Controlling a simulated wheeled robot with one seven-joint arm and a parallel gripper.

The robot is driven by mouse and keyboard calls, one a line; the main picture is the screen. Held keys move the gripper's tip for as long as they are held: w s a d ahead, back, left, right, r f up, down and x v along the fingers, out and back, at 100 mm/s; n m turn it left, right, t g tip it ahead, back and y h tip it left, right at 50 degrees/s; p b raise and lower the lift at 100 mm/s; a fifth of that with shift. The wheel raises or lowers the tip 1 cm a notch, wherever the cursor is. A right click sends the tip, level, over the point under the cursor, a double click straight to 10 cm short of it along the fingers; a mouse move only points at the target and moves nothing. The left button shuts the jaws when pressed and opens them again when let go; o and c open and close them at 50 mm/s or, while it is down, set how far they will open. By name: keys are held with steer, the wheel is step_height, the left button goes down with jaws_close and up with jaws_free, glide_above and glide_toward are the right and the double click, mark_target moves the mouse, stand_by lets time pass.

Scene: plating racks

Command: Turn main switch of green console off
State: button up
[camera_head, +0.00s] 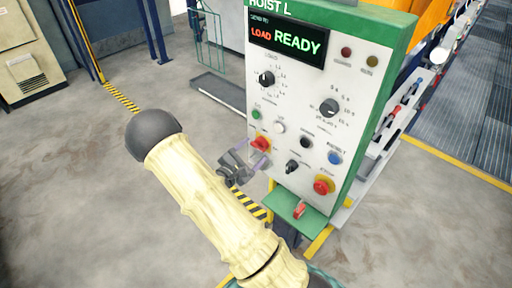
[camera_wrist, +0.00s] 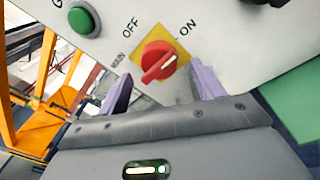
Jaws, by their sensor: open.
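The green console (camera_head: 386,70) has a pale front panel and a lit display reading LOAD READY. Its main switch (camera_wrist: 158,61) is a red rotary knob on a yellow plate, between the labels OFF at left and ON at right. The white mark on the knob points up and right, toward the ON side. The switch also shows at the lower left of the panel in the head view (camera_head: 260,143). My gripper (camera_wrist: 162,74) is open, with one purple finger on each side of the knob's lower part. I cannot tell whether either finger touches it.
A green button (camera_wrist: 84,19) is up and left of the switch. Black selector knobs (camera_head: 329,108), a blue button (camera_head: 335,157) and a red button on yellow (camera_head: 324,185) share the panel. A green ledge (camera_head: 290,215) juts out below. Grey floor (camera_head: 70,180) at left is clear.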

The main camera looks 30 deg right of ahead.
steer(key=shift+x, duration=1.15)
steer(key=shift+c, duration=0.2)
steer(key=c, duration=0.8)
